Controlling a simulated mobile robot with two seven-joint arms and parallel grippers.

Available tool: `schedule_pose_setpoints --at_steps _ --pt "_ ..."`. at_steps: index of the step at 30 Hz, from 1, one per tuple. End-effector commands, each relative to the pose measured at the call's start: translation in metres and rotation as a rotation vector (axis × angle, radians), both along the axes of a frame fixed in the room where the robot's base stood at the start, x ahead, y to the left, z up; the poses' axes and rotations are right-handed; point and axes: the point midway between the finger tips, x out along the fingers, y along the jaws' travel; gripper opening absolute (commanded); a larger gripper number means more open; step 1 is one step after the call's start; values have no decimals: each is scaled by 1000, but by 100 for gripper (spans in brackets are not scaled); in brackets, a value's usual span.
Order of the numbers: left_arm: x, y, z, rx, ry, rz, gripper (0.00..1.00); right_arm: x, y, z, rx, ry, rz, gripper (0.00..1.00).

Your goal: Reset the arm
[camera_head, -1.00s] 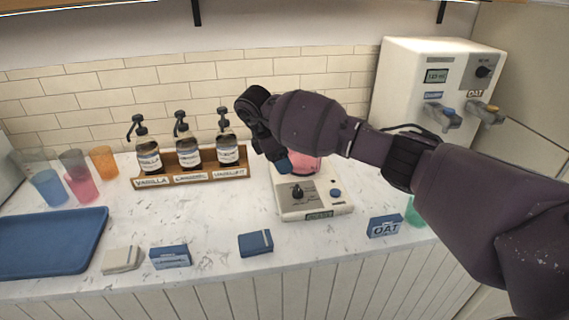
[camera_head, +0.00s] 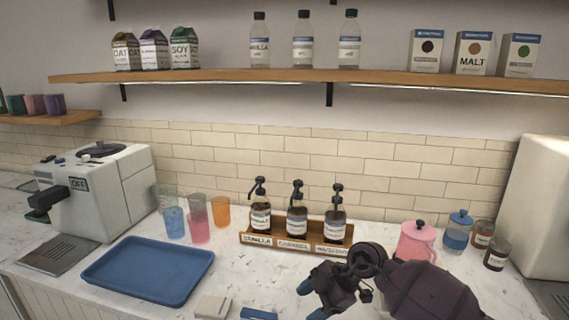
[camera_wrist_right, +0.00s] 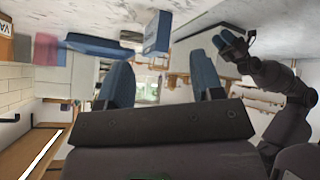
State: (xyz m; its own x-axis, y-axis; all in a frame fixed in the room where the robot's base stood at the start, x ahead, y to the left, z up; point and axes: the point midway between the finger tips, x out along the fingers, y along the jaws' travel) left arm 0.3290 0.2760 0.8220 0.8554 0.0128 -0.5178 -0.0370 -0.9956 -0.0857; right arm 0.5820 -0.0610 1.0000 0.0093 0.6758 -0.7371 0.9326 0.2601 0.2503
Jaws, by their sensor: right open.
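My right arm enters the head view from the lower right. Its dark gripper with blue fingertips (camera_head: 312,300) is in front of the syrup rack, above the counter's front part. In the right wrist view the two blue fingers (camera_wrist_right: 162,85) stand apart with nothing between them. Another dark arm with blue fingertips, my left gripper (camera_wrist_right: 228,42), shows at the upper right of the wrist view; how far its fingers are apart is unclear. The left gripper is not in the head view.
Syrup pump bottles stand in a wooden rack (camera_head: 290,247). A blue tray (camera_head: 150,270), several coloured cups (camera_head: 199,229) and a coffee machine (camera_head: 95,190) are to the left. A pink pitcher (camera_head: 416,242) and jars are to the right. A shelf (camera_head: 300,77) runs above.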

Motion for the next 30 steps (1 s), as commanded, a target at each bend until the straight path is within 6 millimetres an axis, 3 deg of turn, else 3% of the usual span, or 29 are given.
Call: schedule_pose_setpoints --at_steps 3,6,10,13,17,21,26,30 --pt "0 0 0 0 0 0 43 -20 31 16 282 -81 -2 61" --pt "0 0 0 0 0 0 43 -30 46 36 498 -161 -52 61" --pt "0 0 0 0 0 0 43 -36 48 64 739 -267 -180 61" --pt "-1 0 0 0 2 0 43 -38 37 83 887 -345 -323 61" --pt "-3 0 -1 0 5 2 43 -37 8 99 1021 -433 -556 61" --pt "-5 1 -2 1 10 3 43 -38 -34 102 1079 -498 -849 61" --pt "-5 1 -3 0 10 4 43 -48 -90 85 1033 -516 -1200 61" --pt "-5 1 -2 0 10 4 43 -70 -137 56 899 -473 -1489 61"
